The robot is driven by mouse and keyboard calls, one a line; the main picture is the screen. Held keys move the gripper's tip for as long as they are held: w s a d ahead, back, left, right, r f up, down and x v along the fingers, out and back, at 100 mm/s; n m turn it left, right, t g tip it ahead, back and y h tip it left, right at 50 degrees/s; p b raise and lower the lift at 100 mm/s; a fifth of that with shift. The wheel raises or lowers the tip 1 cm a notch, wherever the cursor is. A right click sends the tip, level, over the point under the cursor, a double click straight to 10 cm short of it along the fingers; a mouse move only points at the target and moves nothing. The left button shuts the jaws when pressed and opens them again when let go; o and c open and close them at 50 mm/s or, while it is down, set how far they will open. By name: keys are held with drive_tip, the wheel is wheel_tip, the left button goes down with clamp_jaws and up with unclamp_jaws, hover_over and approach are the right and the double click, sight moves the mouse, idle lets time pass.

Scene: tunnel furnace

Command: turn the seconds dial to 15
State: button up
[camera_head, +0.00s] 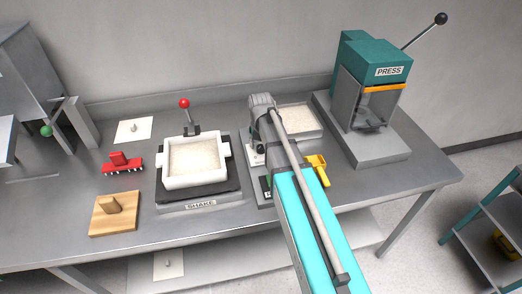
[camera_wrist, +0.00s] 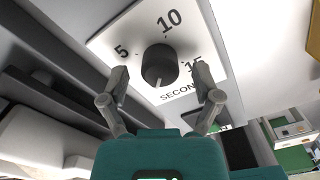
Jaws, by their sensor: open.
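The seconds dial (camera_wrist: 158,65) is a dark round knob on a white panel (camera_wrist: 127,35) marked 5, 10, 15 and SECONDS, seen in the wrist view. A pale mark shows at the knob's lower edge, away from the 15 at its lower right. My gripper (camera_wrist: 161,72) is open, with one finger on each side of the knob. Gaps show between the fingers and the knob in the picture; depth is hard to tell. The right finger partly covers the 15 and the end of the word SECONDS. In the head view my arm hides most of the dial area.
In the head view, a white tray of pale powder (camera_head: 228,171) sits on the shaker left of my arm. A yellow scoop (camera_head: 319,171) lies close to its right. A teal press (camera_head: 376,62) stands farther right.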

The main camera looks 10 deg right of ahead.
drive_tip(key=shift+f, duration=0.3)
clamp_jaws()
idle(0.5)
